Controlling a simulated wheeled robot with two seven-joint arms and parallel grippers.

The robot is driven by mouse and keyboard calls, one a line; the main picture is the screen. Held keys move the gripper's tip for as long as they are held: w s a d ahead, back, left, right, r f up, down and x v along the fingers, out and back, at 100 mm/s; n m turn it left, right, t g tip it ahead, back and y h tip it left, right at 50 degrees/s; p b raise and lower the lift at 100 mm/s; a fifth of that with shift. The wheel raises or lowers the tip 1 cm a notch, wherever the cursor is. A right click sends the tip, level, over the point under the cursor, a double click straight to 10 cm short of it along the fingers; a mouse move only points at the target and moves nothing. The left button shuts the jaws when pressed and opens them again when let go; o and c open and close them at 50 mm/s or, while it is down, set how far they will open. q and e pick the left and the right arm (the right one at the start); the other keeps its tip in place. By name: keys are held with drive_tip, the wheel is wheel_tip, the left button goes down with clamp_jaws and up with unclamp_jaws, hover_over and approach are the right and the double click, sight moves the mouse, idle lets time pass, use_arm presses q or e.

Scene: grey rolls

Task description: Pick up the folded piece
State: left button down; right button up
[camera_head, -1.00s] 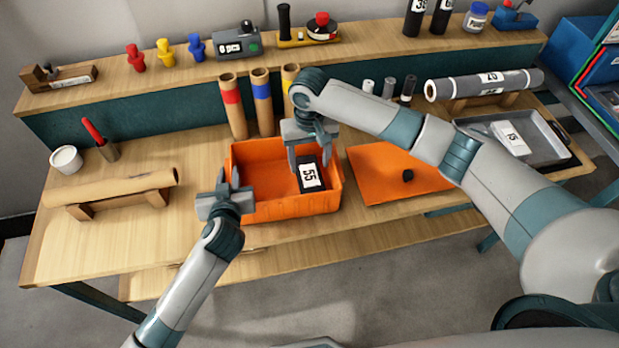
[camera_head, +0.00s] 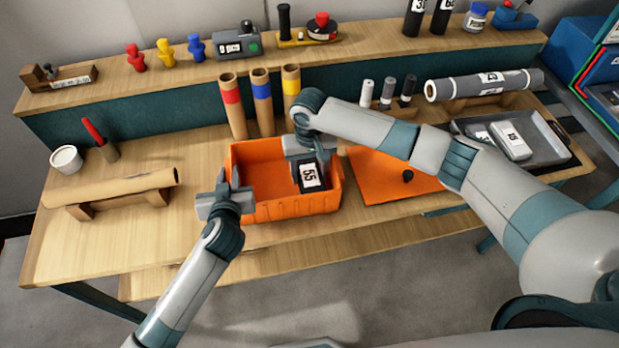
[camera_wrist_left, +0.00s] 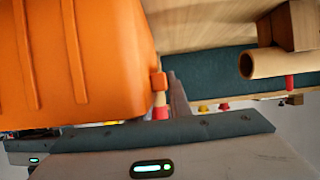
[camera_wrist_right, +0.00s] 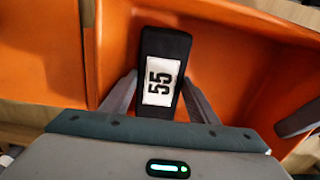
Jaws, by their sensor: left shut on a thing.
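The folded piece (camera_head: 310,177) is black with a white label reading 55. It lies inside the orange crate (camera_head: 290,209), toward its right end, and also shows in the right wrist view (camera_wrist_right: 164,60). My right gripper (camera_head: 307,160) is down in the crate over the piece. Its fingers are apart, one on each side of the near part of the piece; contact is not clear. My left gripper (camera_head: 228,180) is shut on the crate's left wall. In the left wrist view one finger shows beside the crate (camera_wrist_left: 85,60); the other is hidden.
An orange sheet (camera_head: 385,178) with a black knob lies right of the crate. Tubes with coloured bands (camera_head: 262,105) stand behind it. A brown roll (camera_head: 115,188) rests on a stand at left. A grey tray (camera_head: 545,150) with labelled pieces is at right.

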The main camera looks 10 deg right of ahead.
sight(309, 176)
drive_tip(key=c, duration=0.4)
drive_tip(key=shift+r, duration=0.1)
wheel_tip(309, 176, up, 18)
drive_tip(key=shift+f, duration=0.1)
idle(0.4)
idle(0.5)
use_arm(q)
drive_tip(key=c, duration=1.6)
unclamp_jaws()
drive_tip(key=shift+o, duration=0.2)
drive_tip(key=shift+s+r, duration=0.1)
drive_tip(key=shift+s, duration=0.05)
drive_tip(key=v, duration=1.1)
drive_tip(key=shift+s, duration=0.3)
drive_tip(key=shift+r, duration=0.1)
